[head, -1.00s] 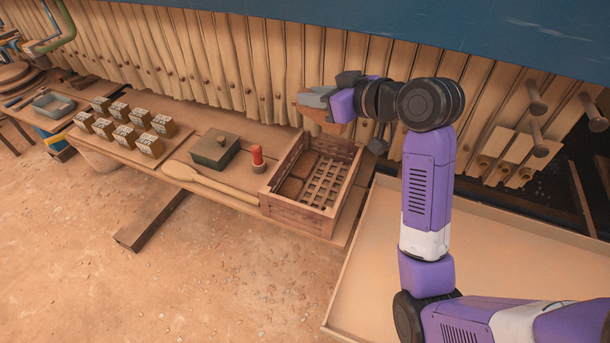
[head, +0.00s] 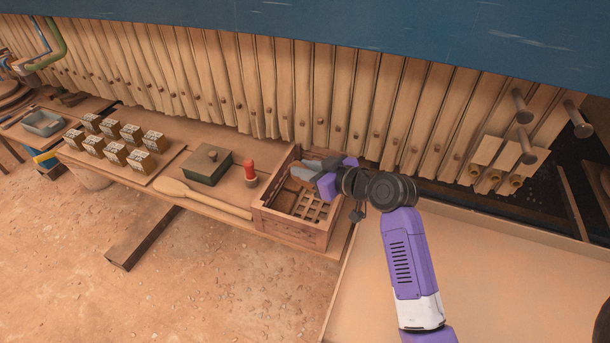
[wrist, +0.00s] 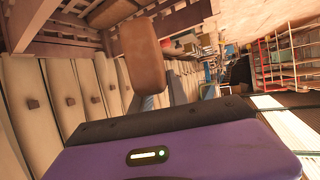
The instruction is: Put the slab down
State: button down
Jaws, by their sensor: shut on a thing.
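My gripper (head: 312,169) is shut on a brown slab, which shows below the fingers (head: 303,175). The slab (wrist: 141,62) also shows in the wrist view, a flat block with rounded edges at the fingertips. In the head view the gripper and slab are over the back part of an open wooden crate (head: 292,231) with a lattice inside. Another brown slab (head: 284,196) lies in the crate's left part. My gripper and arm hide the back right of the crate. I cannot tell how high the held slab is above the lattice.
Left of the crate on the bench are a red-topped cylinder (head: 249,172), a green box (head: 207,166), a wooden paddle (head: 200,198) and several small labelled blocks (head: 115,153). Pleated cloth (head: 300,90) hangs close behind. A wide shallow tray (head: 450,275) lies at right.

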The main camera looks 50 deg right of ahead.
notch_tip(320, 180, down, 2)
jog(key=shift+f, duration=0.15)
jog(key=shift+f+b, duration=0.35)
jog(key=shift+f, duration=0.25)
jog(key=c, duration=1.3)
grip_release()
